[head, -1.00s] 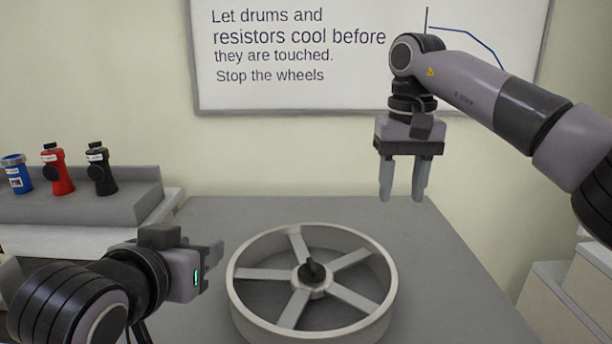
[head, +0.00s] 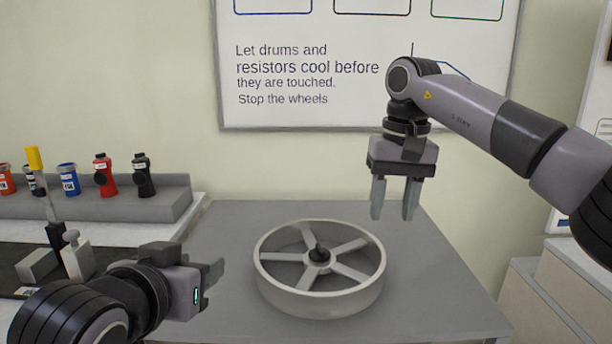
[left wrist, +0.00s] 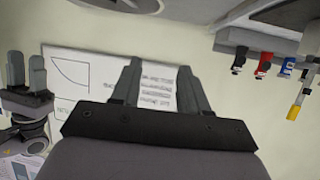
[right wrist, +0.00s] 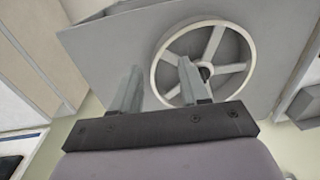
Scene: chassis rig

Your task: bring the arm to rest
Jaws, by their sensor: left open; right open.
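My right gripper (head: 393,199) hangs fingers-down in the head view, above the back right part of the grey table (head: 440,275). It is open and empty, and in the right wrist view its two fingers (right wrist: 158,85) stand apart with nothing between them. My left gripper (head: 215,272) is at the lower left of the head view, left of the spoked wheel. In the left wrist view its fingers (left wrist: 161,85) are apart and empty, with the wall board behind them. The grey spoked wheel (head: 320,301) lies flat on the table, apart from both grippers.
A grey shelf (head: 100,207) at the left carries a blue bottle (head: 68,180), a red bottle (head: 105,175) and a black bottle (head: 143,175). A yellow-handled tool (head: 36,160) stands in front. A white board (head: 300,90) hangs on the wall. White cabinets (head: 560,290) stand at the right.

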